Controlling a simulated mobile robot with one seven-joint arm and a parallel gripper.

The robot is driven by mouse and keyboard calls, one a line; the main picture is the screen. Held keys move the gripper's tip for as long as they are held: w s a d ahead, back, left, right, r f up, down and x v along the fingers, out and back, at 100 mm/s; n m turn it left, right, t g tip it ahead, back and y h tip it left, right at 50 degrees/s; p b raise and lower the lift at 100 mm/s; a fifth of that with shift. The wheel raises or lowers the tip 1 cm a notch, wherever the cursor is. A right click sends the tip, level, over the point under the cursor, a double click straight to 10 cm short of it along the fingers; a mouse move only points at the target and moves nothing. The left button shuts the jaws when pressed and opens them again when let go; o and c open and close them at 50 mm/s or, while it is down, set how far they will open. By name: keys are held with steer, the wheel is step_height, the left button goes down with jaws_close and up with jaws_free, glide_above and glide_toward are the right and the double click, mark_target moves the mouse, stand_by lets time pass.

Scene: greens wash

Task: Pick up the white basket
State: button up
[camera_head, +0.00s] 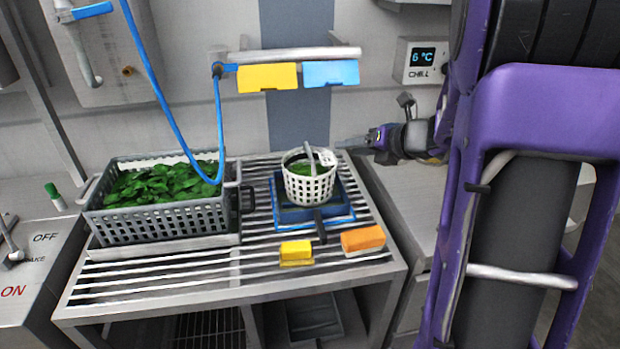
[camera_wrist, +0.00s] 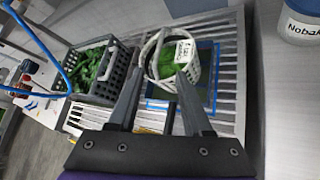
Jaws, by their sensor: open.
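The white basket (camera_head: 309,185) is a round lattice basket with greens inside and a raised handle. It stands upright on a blue square base (camera_head: 283,212) on the slatted metal table. It also shows in the wrist view (camera_wrist: 190,70), beyond my fingertips. My gripper (camera_head: 345,143) is to the right of the basket and a little behind it in the head view, apart from it. In the wrist view my gripper (camera_wrist: 158,78) has its two fingers spread with nothing between them. Part of the basket's lower side is hidden by a finger in that view.
A grey crate of greens (camera_head: 165,222) stands left on the slatted table (camera_head: 180,285). A yellow block (camera_head: 295,251) and an orange block (camera_head: 362,239) lie in front of the basket. A blue hose (camera_head: 158,92) hangs over the crate. A rail with yellow and blue cloths (camera_head: 268,77) is behind.

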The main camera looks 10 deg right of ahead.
mark_target(309, 151)
steer(key=b+x, duration=0.2)
steer(key=x, duration=1.4)
steer(key=shift+w+a+f, duration=0.1)
steer(key=shift+w+a, duration=0.05)
steer(key=shift+w, duration=0.2)
jaws_close()
stand_by(0.6)
